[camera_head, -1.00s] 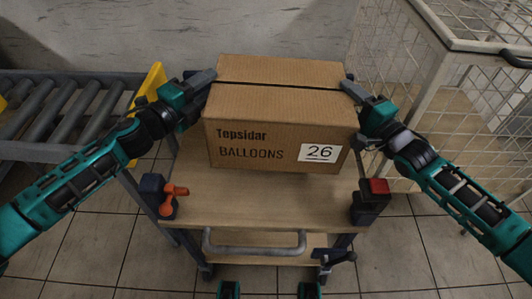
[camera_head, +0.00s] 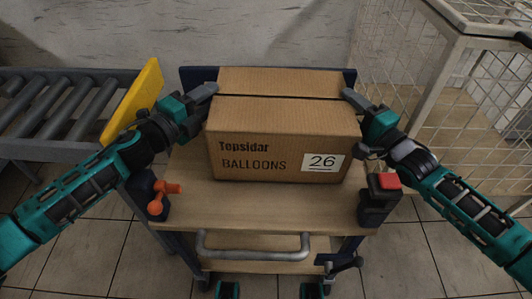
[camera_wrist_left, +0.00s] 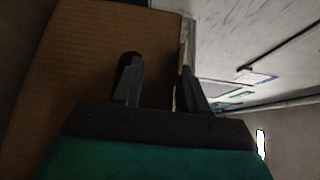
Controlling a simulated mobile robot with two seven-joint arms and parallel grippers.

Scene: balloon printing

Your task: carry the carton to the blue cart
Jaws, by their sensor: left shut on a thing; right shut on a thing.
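The brown cardboard carton (camera_head: 265,130), printed "Topsidar BALLOONS" with a white "26" label, is upright over the wooden top of the cart (camera_head: 280,208). The cart has dark blue parts and a grey front handle. I cannot tell whether the carton's underside touches the top. My left gripper (camera_head: 208,92) is shut on the carton's left side; in the left wrist view one finger passes into a hole in the carton wall (camera_wrist_left: 75,60) and the other lies outside. My right gripper (camera_head: 352,97) is shut on the right side, its fingers partly hidden.
A grey roller conveyor (camera_head: 60,105) with a yellow plate (camera_head: 137,100) stands at the left. A white wire-mesh cage (camera_head: 440,110) stands at the right. An orange-handled device (camera_head: 160,197) and a red-topped device (camera_head: 381,195) sit at the cart's front corners.

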